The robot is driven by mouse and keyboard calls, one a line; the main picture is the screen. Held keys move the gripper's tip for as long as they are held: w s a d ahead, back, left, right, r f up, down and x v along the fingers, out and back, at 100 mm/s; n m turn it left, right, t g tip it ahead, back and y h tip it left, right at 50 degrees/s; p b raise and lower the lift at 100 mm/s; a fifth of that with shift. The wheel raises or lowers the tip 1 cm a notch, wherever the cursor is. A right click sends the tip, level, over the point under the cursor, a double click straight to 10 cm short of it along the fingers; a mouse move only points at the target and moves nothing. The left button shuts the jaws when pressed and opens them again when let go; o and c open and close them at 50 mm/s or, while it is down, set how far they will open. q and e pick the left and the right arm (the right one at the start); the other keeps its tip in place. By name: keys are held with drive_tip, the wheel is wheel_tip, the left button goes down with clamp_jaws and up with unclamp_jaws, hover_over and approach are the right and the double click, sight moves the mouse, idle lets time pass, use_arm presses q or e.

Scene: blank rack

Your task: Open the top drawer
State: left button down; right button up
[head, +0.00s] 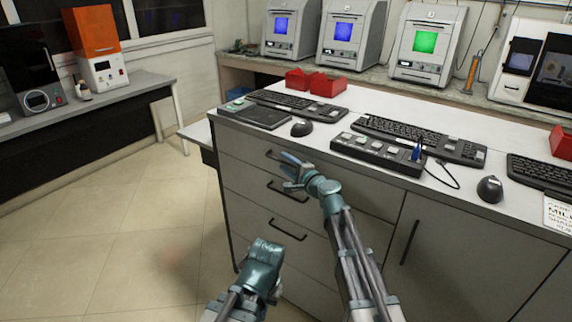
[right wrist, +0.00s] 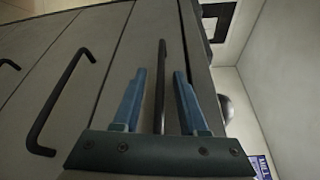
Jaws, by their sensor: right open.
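The top drawer (head: 239,144) is the highest front on the left of the grey cabinet and is shut. Its black bar handle (head: 271,154) is partly covered by my right gripper (head: 287,162) in the head view. In the right wrist view the handle (right wrist: 161,62) runs between the two blue fingers of my right gripper (right wrist: 159,78), which is open, with gaps on both sides. My left arm's teal end (head: 262,262) is low, in front of the lower drawers; its fingers cannot be made out.
Lower drawer handles (head: 287,192) stick out below, and a cupboard door handle (head: 409,242) stands to the right. The countertop above holds keyboards (head: 405,130), a mouse (head: 301,128) and a button box (head: 375,150). The floor left of the cabinet is clear.

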clamp_jaws()
idle(1.5)
